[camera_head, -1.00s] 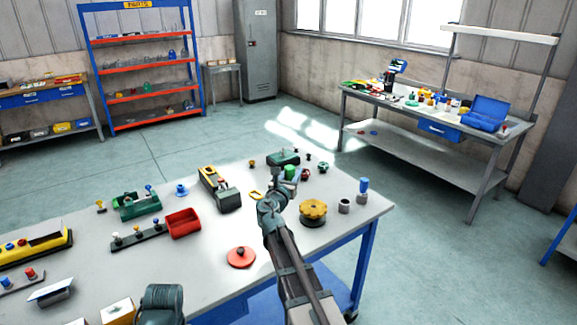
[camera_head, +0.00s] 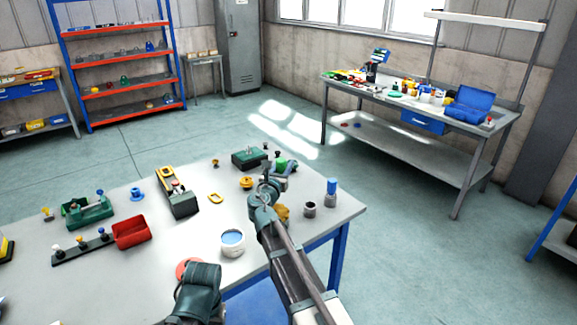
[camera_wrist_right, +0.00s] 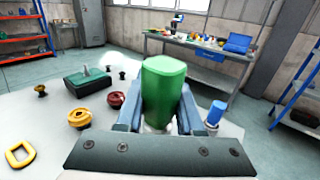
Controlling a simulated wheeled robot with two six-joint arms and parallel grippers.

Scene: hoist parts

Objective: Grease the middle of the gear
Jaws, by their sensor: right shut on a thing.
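My right gripper (camera_head: 277,172) is over the far right part of the table, shut on a green block-shaped thing (camera_head: 280,163). The yellow gear (camera_head: 283,212) lies on the table and is mostly hidden behind my right arm. A white pot with a blue top or contents (camera_head: 232,243) stands left of that arm. A dark part of my left arm shows at the bottom; its gripper is not in view.
A grey cylinder (camera_head: 310,209) and a blue-topped bottle (camera_head: 331,193) stand near the table's right edge. A red disc (camera_head: 187,266) is partly covered by my left arm. A red bin (camera_head: 131,233) and a yellow ring (camera_head: 215,198) lie leftward. The table between is fairly clear.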

